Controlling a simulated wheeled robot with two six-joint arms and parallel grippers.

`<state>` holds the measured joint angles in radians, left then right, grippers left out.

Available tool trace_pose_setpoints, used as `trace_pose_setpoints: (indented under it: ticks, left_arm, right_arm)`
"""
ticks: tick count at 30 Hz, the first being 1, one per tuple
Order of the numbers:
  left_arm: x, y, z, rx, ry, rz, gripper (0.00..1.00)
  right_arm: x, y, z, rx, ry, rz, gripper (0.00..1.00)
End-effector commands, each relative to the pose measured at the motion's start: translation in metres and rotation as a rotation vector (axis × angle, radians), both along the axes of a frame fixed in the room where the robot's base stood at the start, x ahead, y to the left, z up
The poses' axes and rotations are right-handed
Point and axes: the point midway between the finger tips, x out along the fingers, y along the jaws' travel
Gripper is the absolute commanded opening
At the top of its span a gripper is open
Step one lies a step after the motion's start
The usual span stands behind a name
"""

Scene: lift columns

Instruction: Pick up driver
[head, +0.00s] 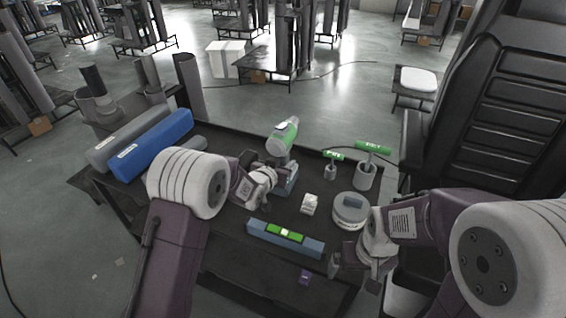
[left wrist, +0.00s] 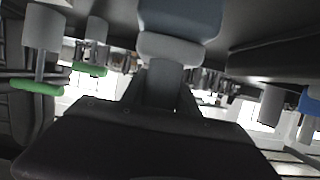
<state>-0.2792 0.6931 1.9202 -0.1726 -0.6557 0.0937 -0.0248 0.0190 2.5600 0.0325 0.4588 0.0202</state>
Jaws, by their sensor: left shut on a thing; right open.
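The driver (head: 284,137) is a green and grey power tool with a blue-grey base, upright near the back edge of the dark table. My left gripper (head: 276,180) is at its handle from the left and is shut on it. In the left wrist view the driver's blue-grey base (left wrist: 180,18) and grey lower part (left wrist: 168,82) show close up, upside down, and the fingertips are hard to make out. In the head view the arm hides part of the handle. My right gripper (head: 354,273) is open and empty by the table's front right.
A blue-grey level (head: 285,238) with a green middle lies in front. A small white item (head: 309,204) and a round white container (head: 351,211) stand to the right. Green-handled tools (head: 371,148) stand in grey holders behind. Blue (head: 152,145) and grey rolls lie at left.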

Motion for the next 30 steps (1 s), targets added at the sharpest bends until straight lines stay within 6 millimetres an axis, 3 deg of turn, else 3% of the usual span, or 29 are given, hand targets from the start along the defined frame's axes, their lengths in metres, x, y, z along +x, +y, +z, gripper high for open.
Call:
trace_pose_setpoints:
  ticks: [7, 11, 24, 30]
  left_arm:
    - [0.001, 0.000, 0.007, -0.002, -0.004, 0.000, 0.00]
    - [0.001, 0.000, 0.025, -0.002, -0.008, 0.000, 0.00]
    - [0.001, -0.001, 0.150, -0.003, -0.011, -0.002, 0.00]
    - [0.000, 0.000, 0.178, -0.003, -0.008, -0.001, 0.00]
  right_arm:
    - [0.000, 0.000, 0.001, 0.000, 0.000, 0.000, 0.99]
    - [0.000, 0.000, 0.004, 0.000, 0.000, 0.000, 0.99]
    - [0.000, 0.000, 0.031, 0.000, 0.000, 0.000, 0.99]
    - [0.000, 0.000, 0.042, 0.000, 0.000, 0.000, 0.99]
